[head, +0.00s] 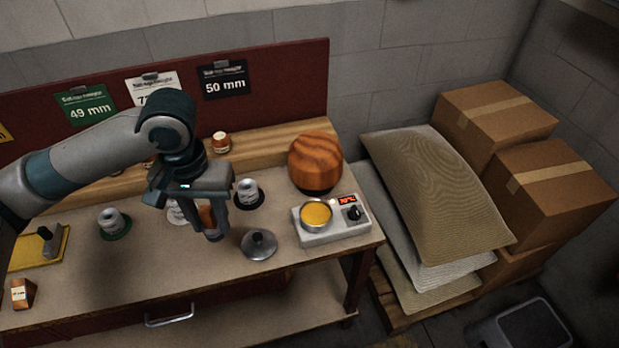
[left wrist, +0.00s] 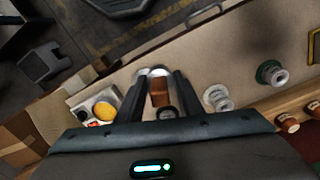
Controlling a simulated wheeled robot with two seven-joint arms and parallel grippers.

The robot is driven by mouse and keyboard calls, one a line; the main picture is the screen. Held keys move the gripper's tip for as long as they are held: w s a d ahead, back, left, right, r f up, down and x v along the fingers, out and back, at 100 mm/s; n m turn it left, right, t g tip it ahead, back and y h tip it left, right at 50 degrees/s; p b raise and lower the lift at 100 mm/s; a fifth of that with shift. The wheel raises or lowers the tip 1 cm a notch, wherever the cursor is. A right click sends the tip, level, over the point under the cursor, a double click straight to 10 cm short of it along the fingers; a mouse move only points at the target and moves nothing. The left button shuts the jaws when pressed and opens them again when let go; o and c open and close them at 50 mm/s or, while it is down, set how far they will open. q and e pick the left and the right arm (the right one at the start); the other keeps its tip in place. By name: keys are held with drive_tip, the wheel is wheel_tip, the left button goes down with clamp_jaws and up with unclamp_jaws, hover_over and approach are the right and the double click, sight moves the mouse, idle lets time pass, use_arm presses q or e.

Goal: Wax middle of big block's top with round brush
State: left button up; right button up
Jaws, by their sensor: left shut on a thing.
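The big block (head: 315,160) is a rounded, striped wooden form on a dark base at the table's back right. My left gripper (head: 210,226) is over the middle of the table, left of the block and apart from it. It is shut on a brown wooden piece, which I take for the round brush (head: 206,217); it also shows between the fingers in the left wrist view (left wrist: 160,94). Its bristles cannot be made out. Yellow wax (head: 316,213) fills a round pan on a white heater (head: 340,233) in front of the block. My right gripper is out of view.
A grey metal lid (head: 258,246) lies left of the heater. Spool-like stands with black (head: 249,193), white and green (head: 114,222) bases stand on the table. Sacks (head: 435,185) and cartons stand right of the table.

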use_arm(q)
drive_tip(key=w+d+f+m+h+p, duration=0.3)
drive_tip(key=w+d+m+p, duration=0.9)
drive_tip(key=d, duration=0.6)
drive_tip(key=shift+w+d+m+g+h, duration=0.45)
drive_tip(key=shift+w+m, duration=0.25)
drive_tip(key=shift+w, duration=0.2)
drive_tip(key=shift+a+f, duration=0.1)
drive_tip(key=shift+f, duration=0.05)
wheel_tip(320, 180, down, 6)
drive_tip(key=b, duration=0.6)
drive_tip(key=shift+f+b, duration=0.25)
drive_tip(key=shift+b, duration=0.05)
drive_tip(key=shift+f, duration=0.4)
idle(0.4)
